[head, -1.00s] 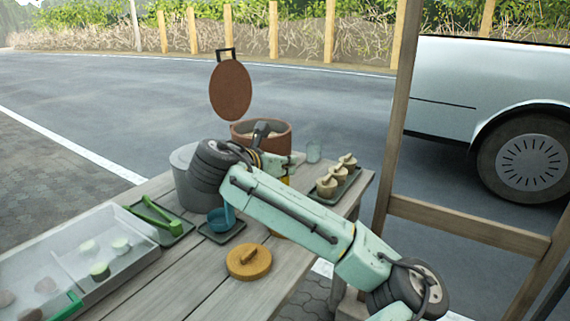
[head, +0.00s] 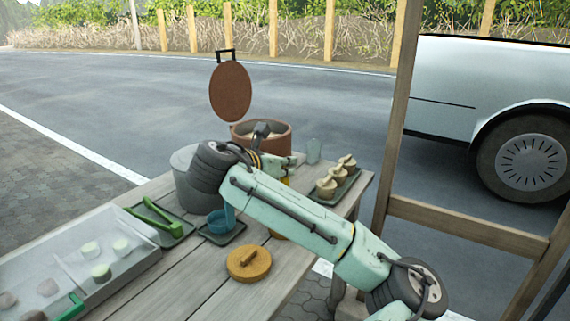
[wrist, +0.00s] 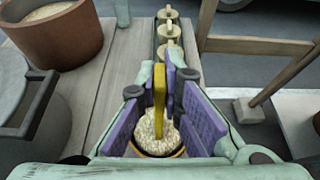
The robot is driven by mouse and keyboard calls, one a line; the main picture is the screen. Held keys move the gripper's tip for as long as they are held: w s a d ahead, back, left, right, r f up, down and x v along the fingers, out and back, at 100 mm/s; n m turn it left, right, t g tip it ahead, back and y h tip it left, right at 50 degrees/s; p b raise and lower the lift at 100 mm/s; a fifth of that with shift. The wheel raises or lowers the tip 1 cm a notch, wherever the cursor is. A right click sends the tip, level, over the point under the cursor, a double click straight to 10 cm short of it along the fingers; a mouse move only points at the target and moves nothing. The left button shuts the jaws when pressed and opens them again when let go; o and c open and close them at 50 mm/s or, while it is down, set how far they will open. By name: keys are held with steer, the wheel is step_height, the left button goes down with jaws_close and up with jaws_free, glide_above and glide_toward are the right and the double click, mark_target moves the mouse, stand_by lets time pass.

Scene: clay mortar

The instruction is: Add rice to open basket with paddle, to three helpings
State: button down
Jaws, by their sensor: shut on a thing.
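My gripper (wrist: 158,105) is shut on the yellow paddle (wrist: 160,88), which stands roughly upright between the purple finger pads in the wrist view. Rice (wrist: 156,130) shows at the paddle's lower end, above and inside the orange-brown rim of the open basket (wrist: 179,153). I cannot tell how much rice is on the paddle and how much is in the basket. In the head view my arm hides most of the basket. The brown pot of rice (wrist: 75,45) stands to the left, its round lid (head: 230,92) raised in the head view.
A yellow lid (head: 249,263) lies in front. A grey pot (head: 183,178), a blue cup (head: 217,222), green tongs (head: 155,217) and a divided tray (head: 75,255) lie left. A clear glass (head: 314,151) stands behind.

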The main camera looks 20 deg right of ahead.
step_height(320, 180, up, 12)
steer(key=p, duration=0.8)
steer(key=shift+r+p, duration=0.2)
steer(key=shift+p, duration=0.2)
stand_by(0.4)
